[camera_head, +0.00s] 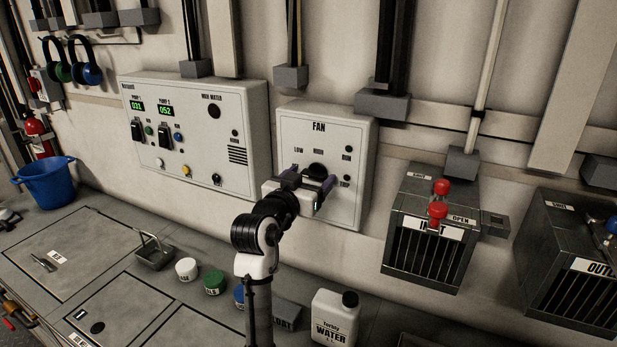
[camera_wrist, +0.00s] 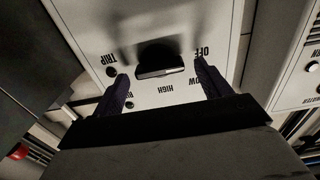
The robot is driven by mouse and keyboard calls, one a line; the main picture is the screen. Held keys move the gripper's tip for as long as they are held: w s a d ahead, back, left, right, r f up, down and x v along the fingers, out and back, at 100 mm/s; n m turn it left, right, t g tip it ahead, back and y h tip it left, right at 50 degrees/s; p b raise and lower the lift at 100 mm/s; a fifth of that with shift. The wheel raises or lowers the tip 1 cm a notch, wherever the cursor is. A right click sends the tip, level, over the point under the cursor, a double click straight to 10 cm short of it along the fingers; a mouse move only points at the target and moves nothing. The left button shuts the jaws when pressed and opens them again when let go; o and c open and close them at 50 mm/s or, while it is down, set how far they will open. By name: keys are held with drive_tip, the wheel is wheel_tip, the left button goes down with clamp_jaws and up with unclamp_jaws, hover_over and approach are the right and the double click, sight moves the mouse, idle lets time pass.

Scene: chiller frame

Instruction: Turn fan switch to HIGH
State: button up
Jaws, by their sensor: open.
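The fan panel (camera_head: 347,135) is a pale wall box labelled FAN, with LOW and HIGH marks. Its black fan switch (camera_head: 317,170) sits below the marks, partly hidden by my gripper. In the wrist view the switch (camera_wrist: 160,60) is a dark knob near the marks OFF, LOW, HIGH and TRIP. I cannot tell which mark it points at. My gripper (camera_head: 308,181) is open in front of the panel. In the wrist view its fingers (camera_wrist: 161,70) stand to either side of the switch, with gaps visible; I cannot tell their depth relative to it.
A pump control box (camera_head: 190,125) is left of the fan panel. A vent box (camera_head: 430,232) with red knobs is at right. Below, a white water jug (camera_head: 334,318) and several small jars, including a green one (camera_head: 214,283), stand on the bench. A blue bucket (camera_head: 48,183) is far left.

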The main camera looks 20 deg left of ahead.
drive_tip(key=shift+c, duration=0.2)
drive_tip(key=c, duration=0.9)
drive_tip(key=shift+c, duration=0.2)
drive_tip(key=shift+f+m+b, duration=0.15)
drive_tip(key=shift+m+b, duration=0.15)
drive_tip(key=shift+b, duration=0.25)
drive_tip(key=m+b, duration=0.2)
drive_tip(key=b, duration=0.1)
drive_tip(key=shift+f+m+b, duration=0.15)
drive_tip(key=shift+m+b, duration=0.15)
drive_tip(key=shift+b, duration=0.1)
drive_tip(key=m+b, duration=0.5)
drive_tip(key=b, duration=0.1)
drive_tip(key=shift+s+d+m, duration=0.1)
drive_tip(key=shift+d+m, duration=0.05)
drive_tip(key=shift+m, duration=0.15)
drive_tip(key=m+b, duration=0.4)
drive_tip(key=m, duration=0.1)
drive_tip(key=shift+d, duration=0.1)
drive_tip(key=shift+m+b, duration=1.4)
drive_tip(key=shift+m, duration=0.6)
drive_tip(key=shift+d, duration=0.1)
